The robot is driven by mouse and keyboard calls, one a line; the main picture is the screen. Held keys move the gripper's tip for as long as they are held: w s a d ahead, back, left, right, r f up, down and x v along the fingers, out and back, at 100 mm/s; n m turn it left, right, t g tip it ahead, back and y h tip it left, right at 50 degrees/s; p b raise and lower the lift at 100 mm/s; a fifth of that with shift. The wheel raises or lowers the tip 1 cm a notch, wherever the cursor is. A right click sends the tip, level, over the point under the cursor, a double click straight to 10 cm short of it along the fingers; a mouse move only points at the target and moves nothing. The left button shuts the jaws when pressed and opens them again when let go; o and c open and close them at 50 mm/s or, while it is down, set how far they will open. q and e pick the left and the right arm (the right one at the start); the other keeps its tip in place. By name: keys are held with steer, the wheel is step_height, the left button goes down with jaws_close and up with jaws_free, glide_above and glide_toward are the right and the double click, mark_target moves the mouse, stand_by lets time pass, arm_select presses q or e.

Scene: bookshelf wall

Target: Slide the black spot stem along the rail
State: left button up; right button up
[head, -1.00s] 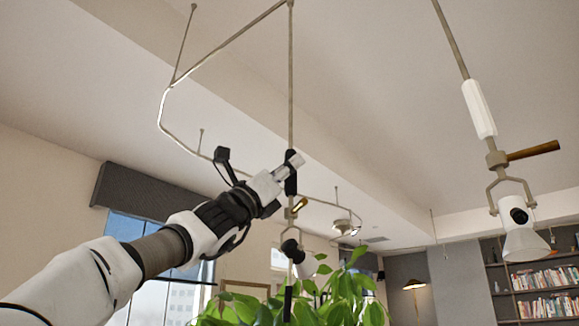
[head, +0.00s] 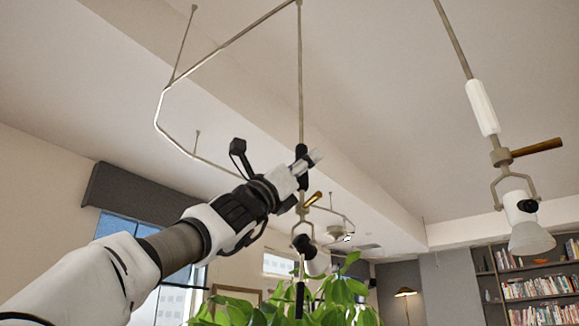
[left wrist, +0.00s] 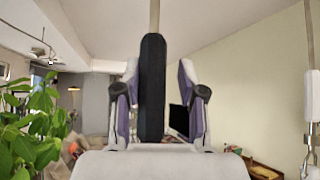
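The black spot stem hangs nearly upright from the rail (head: 222,45) in the head view, with a black grip (head: 302,168), a brass side handle (head: 312,200) and a black-and-white spot head (head: 305,248) below. My left gripper (head: 306,162) is at the black grip, its fingers on either side. In the left wrist view, the black grip (left wrist: 152,90) stands between the fingers of my left gripper (left wrist: 158,95). It is close to or against the left finger, and a narrow gap shows at the right finger. My right gripper is not in view.
A second, white-gripped spot stem (head: 481,107) with a brass handle hangs at the right, apart from my arm. A leafy plant (head: 270,312) stands below the black stem. Bookshelves (head: 535,285) are at the far right. The air between the two stems is clear.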

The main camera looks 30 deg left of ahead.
arm_select(q)
steer(key=shift+w+d+r, duration=0.1)
steer(key=shift+w+d, duration=0.05)
steer(key=shift+d, duration=0.4)
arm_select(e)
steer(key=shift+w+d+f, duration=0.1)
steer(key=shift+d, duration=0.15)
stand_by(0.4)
